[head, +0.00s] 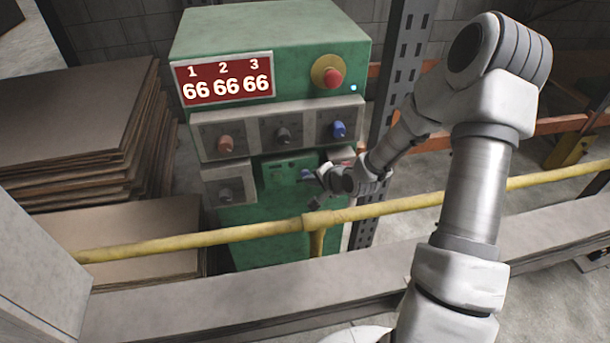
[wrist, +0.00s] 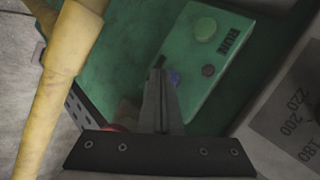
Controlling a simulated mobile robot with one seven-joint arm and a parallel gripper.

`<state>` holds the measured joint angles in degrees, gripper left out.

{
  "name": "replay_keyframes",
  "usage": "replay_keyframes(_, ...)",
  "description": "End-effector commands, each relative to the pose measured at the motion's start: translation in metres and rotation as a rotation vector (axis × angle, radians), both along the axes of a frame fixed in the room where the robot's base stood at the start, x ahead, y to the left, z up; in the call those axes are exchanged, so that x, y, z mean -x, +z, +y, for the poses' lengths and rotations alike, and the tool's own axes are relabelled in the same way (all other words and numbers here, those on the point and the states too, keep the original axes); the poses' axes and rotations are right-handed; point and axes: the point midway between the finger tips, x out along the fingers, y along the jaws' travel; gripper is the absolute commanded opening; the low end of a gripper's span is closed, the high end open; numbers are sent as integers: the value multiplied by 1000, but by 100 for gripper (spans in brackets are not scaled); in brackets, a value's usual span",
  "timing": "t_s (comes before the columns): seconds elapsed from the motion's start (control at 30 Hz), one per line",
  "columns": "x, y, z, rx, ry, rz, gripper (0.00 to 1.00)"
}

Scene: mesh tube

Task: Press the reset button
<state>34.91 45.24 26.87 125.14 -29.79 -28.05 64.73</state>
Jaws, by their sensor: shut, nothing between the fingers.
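A green control box (head: 283,178) sits low on the front of the green machine. No reset label is readable. My gripper (head: 320,174) is in front of this box, at its right side.
A yellow rail (head: 260,231) crosses in front of the machine and shows close at left in the wrist view (wrist: 58,65). Above are dial boxes (head: 283,133), a 66 66 66 display (head: 224,80) and a red mushroom button (head: 332,78). Stacked boards (head: 75,130) stand at left.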

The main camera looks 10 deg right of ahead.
Motion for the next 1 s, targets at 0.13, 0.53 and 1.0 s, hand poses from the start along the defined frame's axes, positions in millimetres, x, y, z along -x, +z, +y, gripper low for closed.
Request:
replay_keyframes(0.13,2,0,0,-1,1,0,0)
replay_keyframes(0.53,39,0,0,0,0,0,0)
replay_keyframes(1.0,60,0,0,0,0,0,0)
